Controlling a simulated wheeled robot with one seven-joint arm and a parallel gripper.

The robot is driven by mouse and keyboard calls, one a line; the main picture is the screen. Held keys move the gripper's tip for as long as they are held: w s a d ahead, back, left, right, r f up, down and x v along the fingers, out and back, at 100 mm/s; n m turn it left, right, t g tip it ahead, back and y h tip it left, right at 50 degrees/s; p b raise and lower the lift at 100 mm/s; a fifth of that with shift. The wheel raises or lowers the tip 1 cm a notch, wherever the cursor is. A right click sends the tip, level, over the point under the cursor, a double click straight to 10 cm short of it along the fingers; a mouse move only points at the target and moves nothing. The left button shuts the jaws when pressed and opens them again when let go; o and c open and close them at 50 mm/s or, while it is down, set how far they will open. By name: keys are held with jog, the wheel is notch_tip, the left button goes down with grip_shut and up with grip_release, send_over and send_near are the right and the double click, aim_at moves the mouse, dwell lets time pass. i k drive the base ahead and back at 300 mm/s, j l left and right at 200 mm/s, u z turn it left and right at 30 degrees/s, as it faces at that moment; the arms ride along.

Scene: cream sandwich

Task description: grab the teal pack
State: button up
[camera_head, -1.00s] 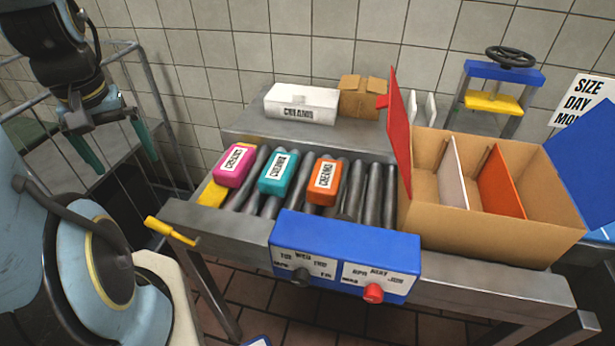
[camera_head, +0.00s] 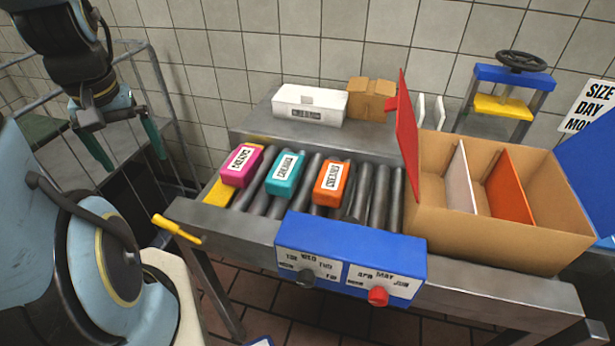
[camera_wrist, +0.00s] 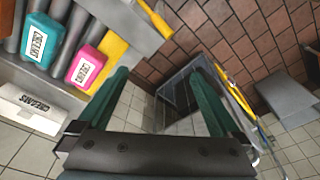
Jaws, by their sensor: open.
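The teal pack (camera_head: 285,174) lies on the roller conveyor between a pink pack (camera_head: 241,165) and an orange pack (camera_head: 331,183), its white label facing up. In the wrist view the teal pack (camera_wrist: 42,42) is at the upper left, beyond the pink pack (camera_wrist: 86,67). My gripper (camera_head: 126,156) hangs at the left of the head view, to the left of the conveyor and above its level, apart from all packs. Its green fingers are spread with nothing between them, as the wrist view (camera_wrist: 165,95) also shows.
A divided cardboard box (camera_head: 490,235) with a raised red flap (camera_head: 405,125) stands right of the packs. A blue control box (camera_head: 350,262) is at the conveyor's front, a yellow lever (camera_head: 176,229) at its left corner. A white carton (camera_head: 309,105) sits on the back shelf.

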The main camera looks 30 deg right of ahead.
aim_at(283, 179)
jog(key=k+l, duration=0.5)
jog(key=k+l+u, duration=0.1)
jog(key=k+l, duration=0.35)
jog(key=k, duration=0.25)
jog(key=l+u, duration=0.1)
jog(key=u, duration=0.4)
jog(key=k+u, duration=0.15)
jog(key=u, duration=0.35)
jog(key=l+u, duration=0.15)
jog(key=u, duration=0.3)
jog(key=k+l+u, duration=0.15)
jog(key=l, duration=0.35)
jog(key=i, duration=0.05)
